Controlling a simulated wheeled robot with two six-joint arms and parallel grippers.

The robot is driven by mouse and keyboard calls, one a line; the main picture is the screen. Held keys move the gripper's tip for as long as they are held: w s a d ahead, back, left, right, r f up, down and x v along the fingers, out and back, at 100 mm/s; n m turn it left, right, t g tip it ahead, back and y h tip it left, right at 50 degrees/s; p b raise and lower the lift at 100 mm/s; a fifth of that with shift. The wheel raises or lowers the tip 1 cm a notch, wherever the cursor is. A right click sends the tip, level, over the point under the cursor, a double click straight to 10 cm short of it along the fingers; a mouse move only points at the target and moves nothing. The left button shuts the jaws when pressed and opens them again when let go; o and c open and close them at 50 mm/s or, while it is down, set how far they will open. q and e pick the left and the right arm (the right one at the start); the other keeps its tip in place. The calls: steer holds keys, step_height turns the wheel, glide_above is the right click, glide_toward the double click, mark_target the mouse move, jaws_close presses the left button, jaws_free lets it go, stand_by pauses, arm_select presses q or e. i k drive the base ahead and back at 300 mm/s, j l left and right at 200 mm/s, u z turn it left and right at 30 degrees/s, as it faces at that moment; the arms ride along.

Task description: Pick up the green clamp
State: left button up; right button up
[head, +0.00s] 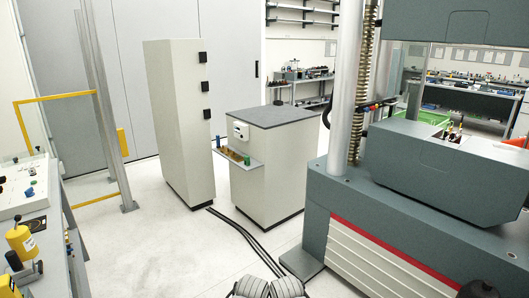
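A small green piece (247,160), which looks like the green clamp, stands at the right end of a narrow shelf (254,165) on the side of a grey-topped cabinet. Brass-yellow pieces (234,154) and a blue piece (218,142) stand in line to its left on the same shelf. They are too small to make out their exact shape.
The grey-topped cabinet (270,170) stands beside a tall cabinet (178,125). A large grey testing machine (400,200) fills the right. A workbench (50,250) is at the left. Dark cables (240,235) cross the otherwise clear floor (170,250).

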mark_target(247, 158)
steer(key=i, duration=2.6)
steer(key=i+u, duration=0.35)
steer(key=i+j+z, duration=0.15)
steer(key=z, duration=0.95)
steer(key=i+j+z, duration=0.1)
steer(key=j+z, duration=0.25)
steer(key=j, duration=0.2)
steer(key=j+z, duration=0.35)
steer(key=j, duration=1.1)
steer(key=k+z, duration=0.05)
